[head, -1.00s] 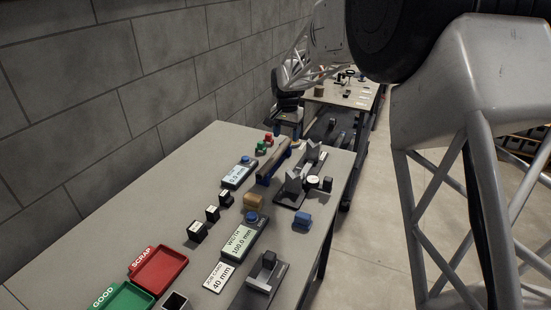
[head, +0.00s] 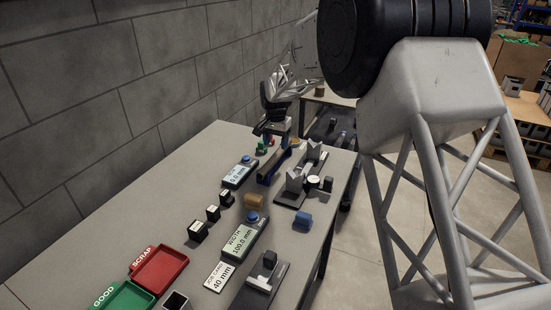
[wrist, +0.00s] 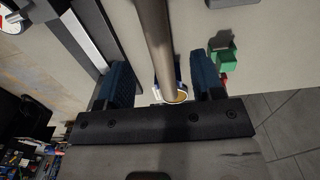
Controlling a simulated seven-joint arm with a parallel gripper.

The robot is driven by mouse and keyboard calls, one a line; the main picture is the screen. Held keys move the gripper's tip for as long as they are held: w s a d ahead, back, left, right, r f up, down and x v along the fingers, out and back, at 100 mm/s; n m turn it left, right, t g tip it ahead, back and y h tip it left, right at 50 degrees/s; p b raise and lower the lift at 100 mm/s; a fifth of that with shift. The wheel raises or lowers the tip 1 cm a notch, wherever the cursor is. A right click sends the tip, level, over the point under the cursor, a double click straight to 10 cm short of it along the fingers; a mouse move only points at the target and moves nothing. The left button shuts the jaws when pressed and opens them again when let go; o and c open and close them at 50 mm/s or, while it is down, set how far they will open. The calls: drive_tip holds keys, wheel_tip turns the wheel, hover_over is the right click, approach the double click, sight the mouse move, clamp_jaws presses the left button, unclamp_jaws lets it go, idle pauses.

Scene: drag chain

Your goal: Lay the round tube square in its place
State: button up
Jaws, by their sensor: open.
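The round tube (head: 276,163) is long and brownish. It lies over a dark blue stand at the far part of the bench in the head view. In the wrist view the round tube (wrist: 154,40) runs down from the top, and its open end shows between my fingers. My gripper (wrist: 163,82) is open with one blue finger on each side of the tube, and gaps show on both sides. In the head view my gripper (head: 276,130) hangs near the tube's far end. Grey V-blocks (head: 295,181) stand on a dark base just right of the tube.
A dial gauge (head: 313,181) stands beside the V-blocks. Green (wrist: 222,58) and red blocks sit close to one finger. Digital readouts (head: 239,241), black blocks (head: 198,231), a tan block (head: 255,201), a blue block (head: 302,220) and a red scrap tray (head: 158,268) stand nearer.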

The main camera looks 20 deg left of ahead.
sight(276, 153)
drive_tip(key=shift+f, duration=0.25)
drive_tip(key=shift+d+f, duration=0.1)
drive_tip(key=shift+f, duration=2.5)
clamp_jaws()
